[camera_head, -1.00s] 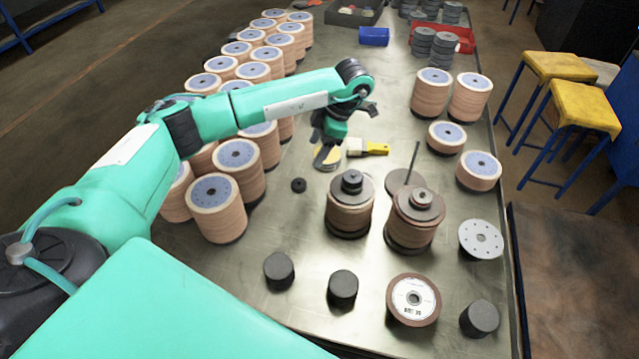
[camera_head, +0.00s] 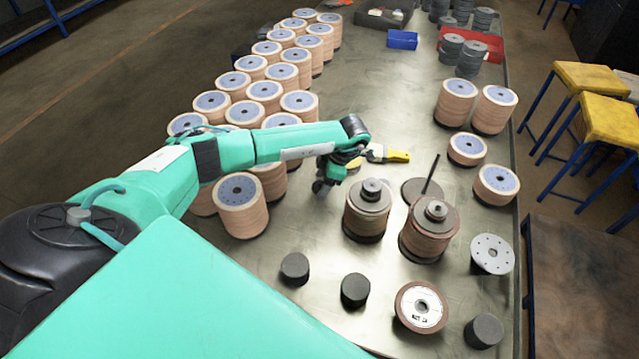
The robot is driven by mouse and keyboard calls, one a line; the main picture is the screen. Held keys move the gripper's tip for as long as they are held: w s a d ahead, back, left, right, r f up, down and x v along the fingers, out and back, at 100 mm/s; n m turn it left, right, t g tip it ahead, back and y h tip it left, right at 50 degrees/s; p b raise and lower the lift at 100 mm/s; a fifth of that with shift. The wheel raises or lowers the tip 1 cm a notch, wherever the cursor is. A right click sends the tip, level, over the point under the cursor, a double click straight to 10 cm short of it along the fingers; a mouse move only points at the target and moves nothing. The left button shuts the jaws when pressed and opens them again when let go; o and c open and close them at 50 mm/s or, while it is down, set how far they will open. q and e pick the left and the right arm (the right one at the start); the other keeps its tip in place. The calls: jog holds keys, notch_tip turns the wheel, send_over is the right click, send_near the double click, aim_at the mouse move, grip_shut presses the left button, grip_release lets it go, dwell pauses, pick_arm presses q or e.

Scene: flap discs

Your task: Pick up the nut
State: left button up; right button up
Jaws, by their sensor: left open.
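My left gripper (camera_head: 322,184) reaches in from the left and points down at the metal table, left of the middle stack. Its jaws are open. The small black ring-shaped nut that lay on the table at this spot is now covered by the gripper, so I cannot tell whether the fingers touch it. Black round hub pieces also top the middle disc stack (camera_head: 367,222) and the stack to its right (camera_head: 428,240). My right gripper is not in view.
Rows of tan disc stacks (camera_head: 240,207) stand left of the gripper, close to my arm. A yellow-handled brush (camera_head: 393,156) lies behind it. Black cylinders (camera_head: 295,268) stand in front. Bare table (camera_head: 300,225) lies between them and the gripper.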

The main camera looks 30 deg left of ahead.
pick_arm(q)
jog(key=shift+a+f, duration=0.1)
jog(key=shift+f, duration=0.2)
jog(key=c, duration=1.1)
jog(key=shift+r, duration=0.15)
